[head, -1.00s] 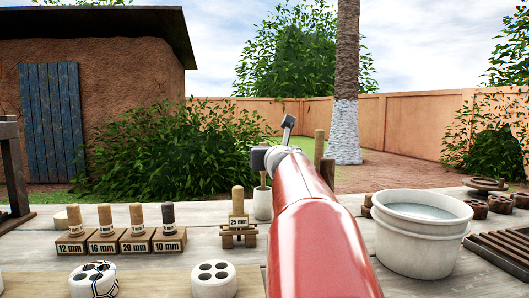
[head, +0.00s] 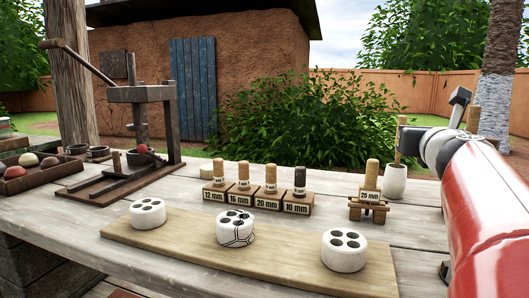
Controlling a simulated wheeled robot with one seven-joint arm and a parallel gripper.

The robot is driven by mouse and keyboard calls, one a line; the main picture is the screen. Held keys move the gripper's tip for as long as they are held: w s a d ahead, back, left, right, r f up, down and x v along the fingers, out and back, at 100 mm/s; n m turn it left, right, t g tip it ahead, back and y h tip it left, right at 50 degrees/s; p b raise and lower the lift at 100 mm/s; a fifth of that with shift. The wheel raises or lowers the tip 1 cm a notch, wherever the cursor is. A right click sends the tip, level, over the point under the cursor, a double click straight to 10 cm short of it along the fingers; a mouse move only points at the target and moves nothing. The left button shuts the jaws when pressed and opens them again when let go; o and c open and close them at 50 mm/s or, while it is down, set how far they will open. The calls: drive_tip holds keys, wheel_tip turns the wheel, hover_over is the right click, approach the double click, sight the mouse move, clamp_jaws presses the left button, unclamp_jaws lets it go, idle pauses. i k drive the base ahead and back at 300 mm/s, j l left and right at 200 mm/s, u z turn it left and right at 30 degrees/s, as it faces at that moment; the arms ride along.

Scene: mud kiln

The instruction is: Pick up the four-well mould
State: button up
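Three white round moulds with dark wells in their tops sit in a row on a long wooden board (head: 185,243). The right mould (head: 344,256) shows a four-well top and a plain side. The middle mould (head: 235,229) has dark lines across its top and side. The left mould (head: 147,215) is plain and also shows several wells; its exact well count is hard to tell. My red arm reaches in from the right edge. The grey end of my arm, with my gripper (head: 459,97), is high at the right, apart from all the moulds. Its fingers cannot be made out.
Behind the board stand labelled wooden blocks with pegs (head: 258,199), a 25 mm peg on a small stand (head: 368,204) and a white cup (head: 395,182). A wooden lever press (head: 145,125) and a tray of balls (head: 28,176) are at the left. The space above the moulds is clear.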

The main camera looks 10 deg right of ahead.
sight(234, 228)
drive_tip(key=j, duration=0.5)
drive_tip(key=k+j, duration=0.15)
drive_tip(key=j, duration=0.8)
drive_tip(key=k, duration=0.05)
